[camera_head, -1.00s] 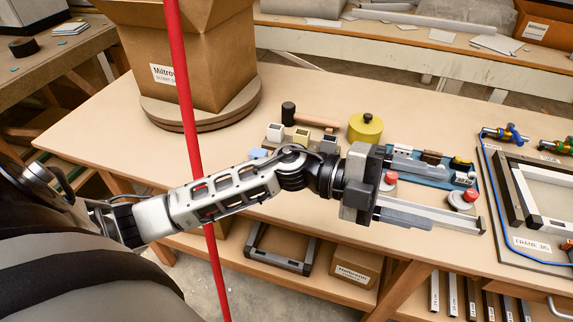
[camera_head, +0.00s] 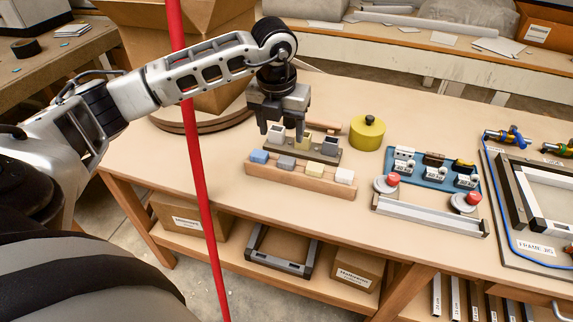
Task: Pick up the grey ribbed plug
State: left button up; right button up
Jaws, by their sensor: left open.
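The grey plug (camera_head: 285,163) sits in a light wooden rack (camera_head: 300,182), between a blue plug (camera_head: 259,156) and a pale yellow plug (camera_head: 314,170); a white plug (camera_head: 344,176) stands at the right end. Its ribs are too small to make out. My left gripper (camera_head: 282,136) points down with its two fingers apart and empty. It appears above and behind the grey plug, over a dark block (camera_head: 316,154) with white, yellow and grey blocks on it. My right gripper is not in view.
A yellow round pot (camera_head: 367,133) with a black knob stands right of the gripper. A red upright pole (camera_head: 194,150) crosses in front of the table. The front table edge is clear.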

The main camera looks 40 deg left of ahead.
aim_at(286, 160)
pick_arm(q)
jog(key=f, duration=0.3)
jog(key=w+f, duration=0.1)
jog(key=f, duration=0.2)
jog(key=w+f+p, duration=0.1)
jog(key=f, duration=0.2)
jog(key=shift+a, duration=0.1)
jog(key=c, duration=1)
